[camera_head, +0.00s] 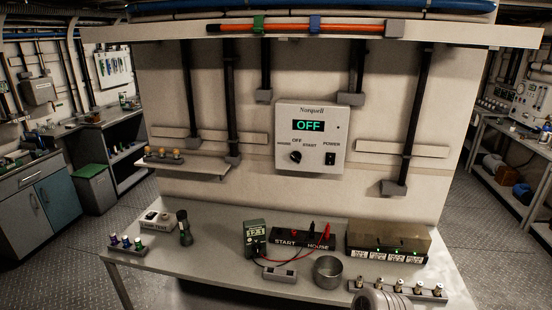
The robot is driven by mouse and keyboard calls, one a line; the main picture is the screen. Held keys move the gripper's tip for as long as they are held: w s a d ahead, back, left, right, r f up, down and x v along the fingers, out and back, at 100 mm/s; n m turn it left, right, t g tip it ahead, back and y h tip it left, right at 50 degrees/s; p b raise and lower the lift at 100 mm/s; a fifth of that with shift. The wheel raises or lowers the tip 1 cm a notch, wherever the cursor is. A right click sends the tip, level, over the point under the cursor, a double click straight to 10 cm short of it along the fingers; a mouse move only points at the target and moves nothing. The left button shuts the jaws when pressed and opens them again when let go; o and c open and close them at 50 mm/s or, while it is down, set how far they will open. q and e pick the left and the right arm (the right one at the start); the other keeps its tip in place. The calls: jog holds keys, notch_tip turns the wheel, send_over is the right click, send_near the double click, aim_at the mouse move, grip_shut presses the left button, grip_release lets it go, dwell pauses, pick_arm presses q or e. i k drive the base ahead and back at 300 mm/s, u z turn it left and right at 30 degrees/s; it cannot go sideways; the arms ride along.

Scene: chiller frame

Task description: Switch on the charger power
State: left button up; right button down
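The charger (309,185) is a pale box on the wall panel above the bench, marked "Norquell". Its display (309,125) reads OFF in green. A round black knob (295,157) sits at its lower left, among the labels OFF and START and a third too small to read. A black power switch (330,159) sits at its lower right under the label POWER; its position is too small to tell. Neither gripper shows in the head view. A grey rounded part at the bottom edge may be mine; no fingers show on it. Nothing touches the charger.
The bench (215,222) below holds a green meter (254,236) with leads, a START/HOUSE block (290,245), a metal cup (328,272), a battery-like box (388,238) and a dark flashlight-like object (184,227). A small shelf (182,166) juts out left of the charger.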

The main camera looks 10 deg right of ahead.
aim_at(329, 161)
jog(key=u, duration=0.15)
jog(key=i, duration=1)
jog(key=z, duration=0.5)
